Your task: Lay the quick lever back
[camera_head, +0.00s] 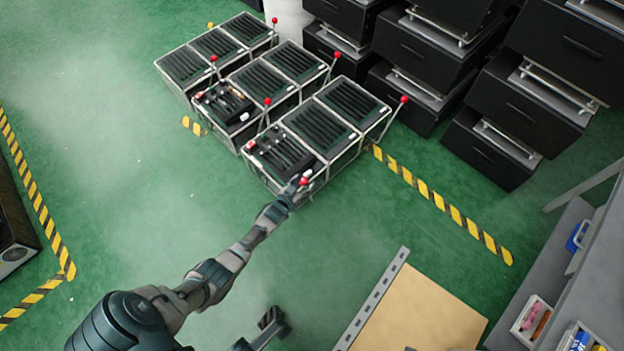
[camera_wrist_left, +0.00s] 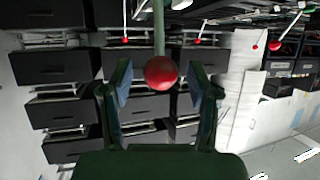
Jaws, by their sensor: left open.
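The lever at my left gripper has a round red knob (camera_head: 304,181) at the near right corner of the lever fixtures. The knob also shows large in the left wrist view (camera_wrist_left: 161,73), at the end of a thin greenish rod. My left gripper (camera_head: 297,187) is open, with one finger on each side of the knob; I cannot tell whether either finger touches it. In the left wrist view the gripper (camera_wrist_left: 160,95) has a gap around the knob. A dark part at the bottom (camera_head: 270,320) may be my right gripper; its jaws are unclear.
Several other red-knobbed levers, one at the right corner (camera_head: 403,99), stand along the black slatted fixtures (camera_head: 312,128). Black drawer units (camera_head: 490,150) stand at the upper right. A tan-topped table (camera_head: 420,315) is at the lower right.

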